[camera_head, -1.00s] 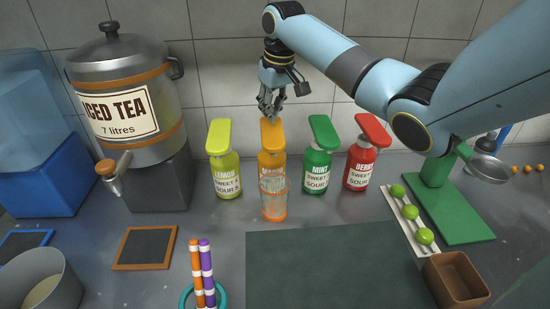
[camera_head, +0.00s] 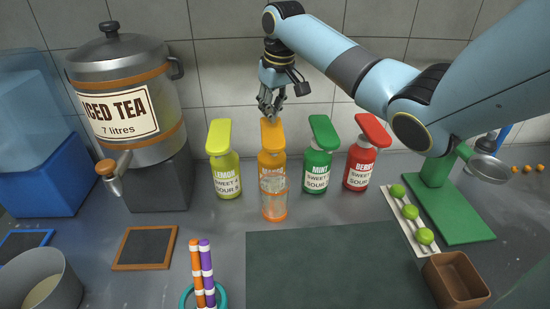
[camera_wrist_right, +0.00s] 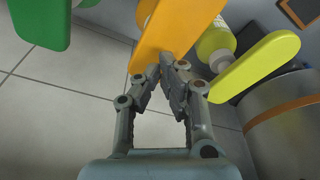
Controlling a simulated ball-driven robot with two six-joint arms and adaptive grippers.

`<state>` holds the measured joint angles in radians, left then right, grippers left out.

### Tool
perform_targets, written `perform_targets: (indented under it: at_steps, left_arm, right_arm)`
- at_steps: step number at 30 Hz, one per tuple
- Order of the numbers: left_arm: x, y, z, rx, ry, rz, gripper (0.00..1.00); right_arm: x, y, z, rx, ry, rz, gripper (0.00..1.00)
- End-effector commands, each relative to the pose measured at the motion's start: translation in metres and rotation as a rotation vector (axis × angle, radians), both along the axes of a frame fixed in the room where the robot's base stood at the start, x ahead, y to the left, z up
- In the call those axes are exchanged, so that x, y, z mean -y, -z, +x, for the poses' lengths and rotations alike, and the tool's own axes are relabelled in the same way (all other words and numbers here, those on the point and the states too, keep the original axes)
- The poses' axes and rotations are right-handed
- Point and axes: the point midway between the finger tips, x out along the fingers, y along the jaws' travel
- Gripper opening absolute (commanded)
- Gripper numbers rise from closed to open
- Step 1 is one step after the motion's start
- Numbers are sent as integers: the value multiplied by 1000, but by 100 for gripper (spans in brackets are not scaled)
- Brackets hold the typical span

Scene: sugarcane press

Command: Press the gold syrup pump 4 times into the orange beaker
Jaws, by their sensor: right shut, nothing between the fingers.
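The gold syrup pump (camera_head: 272,136) stands upright against the back wall, between the yellow and green pumps. Its wide orange-gold head also fills the top middle of the right wrist view (camera_wrist_right: 178,30). The clear, orange-tinted beaker (camera_head: 274,205) stands directly in front of its bottle and covers part of the label. My right gripper (camera_head: 270,112) is shut and empty, pointing down at the top of the gold pump head. In the right wrist view its fingertips (camera_wrist_right: 167,62) meet at the edge of that head, seemingly touching it. My left gripper is not in view.
A yellow lemon pump (camera_head: 225,160) stands to the left; a green mint pump (camera_head: 318,155) and a red berry pump (camera_head: 362,155) stand to the right. An iced tea urn (camera_head: 125,95) is further left. A dark mat (camera_head: 335,268) lies in front.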

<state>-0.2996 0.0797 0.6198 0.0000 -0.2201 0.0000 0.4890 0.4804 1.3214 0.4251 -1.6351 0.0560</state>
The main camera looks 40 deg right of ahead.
Motion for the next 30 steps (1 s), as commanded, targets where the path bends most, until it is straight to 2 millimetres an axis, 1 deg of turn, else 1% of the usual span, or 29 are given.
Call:
perform_targets:
  at_steps: [7, 30]
  left_arm:
    - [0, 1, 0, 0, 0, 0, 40]
    - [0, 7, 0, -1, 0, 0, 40]
  right_arm:
    - [0, 3, 0, 0, 0, 0, 0]
    - [0, 31, 0, -1, 0, 0, 0]
